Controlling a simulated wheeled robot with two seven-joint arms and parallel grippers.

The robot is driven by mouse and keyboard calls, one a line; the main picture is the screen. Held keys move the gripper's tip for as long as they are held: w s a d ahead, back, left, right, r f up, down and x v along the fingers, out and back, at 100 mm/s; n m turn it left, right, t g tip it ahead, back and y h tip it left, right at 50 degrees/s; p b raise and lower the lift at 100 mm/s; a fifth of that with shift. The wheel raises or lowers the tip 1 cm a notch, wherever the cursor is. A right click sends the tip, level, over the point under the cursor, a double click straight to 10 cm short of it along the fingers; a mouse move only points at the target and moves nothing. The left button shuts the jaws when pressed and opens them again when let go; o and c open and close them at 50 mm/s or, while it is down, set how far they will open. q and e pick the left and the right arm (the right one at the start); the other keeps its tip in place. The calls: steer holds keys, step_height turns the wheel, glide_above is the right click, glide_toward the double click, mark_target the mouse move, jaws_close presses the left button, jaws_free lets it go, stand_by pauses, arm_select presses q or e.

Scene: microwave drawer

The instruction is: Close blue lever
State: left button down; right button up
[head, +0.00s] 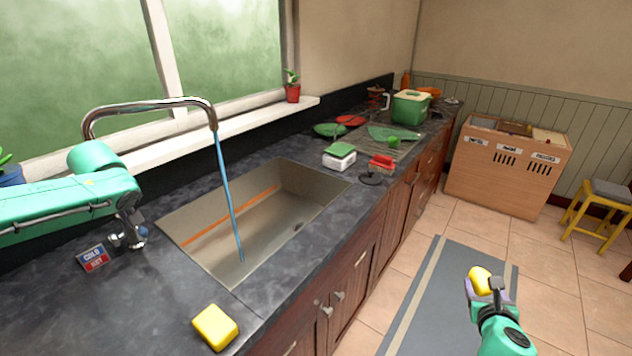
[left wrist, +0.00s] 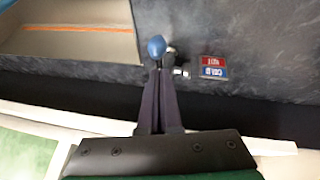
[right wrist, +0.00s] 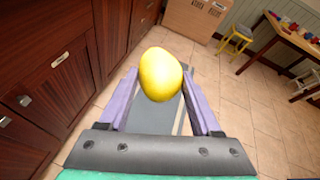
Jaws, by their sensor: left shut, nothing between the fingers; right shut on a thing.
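The blue lever (left wrist: 156,46) is a small rounded blue knob on a metal stem, on the counter beside the sink. In the left wrist view it is just beyond the tips of my left gripper (left wrist: 158,72), which is shut and empty. Whether they touch I cannot tell. In the head view my left gripper (head: 128,220) is over the lever and largely hides it. Blue water (head: 227,190) runs from the faucet (head: 150,104) into the sink (head: 200,262). My right gripper (head: 484,288) is shut on a yellow rounded thing (right wrist: 161,74), over the floor.
A red and blue hot/cold label (head: 93,258) lies beside the lever. A yellow sponge (head: 216,326) is at the counter's front edge. A wooden bin cabinet (head: 507,170) and yellow stool (head: 598,205) are at the right.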

mark_target(138, 229)
arm_select(q)
steer(key=shift+s+d+f, duration=0.1)
steer(key=shift+f, duration=0.05)
arm_select(e)
steer(key=shift+s+r, duration=0.1)
arm_select(q)
steer(key=shift+w+f, duration=0.1)
steer(key=shift+w, duration=0.1)
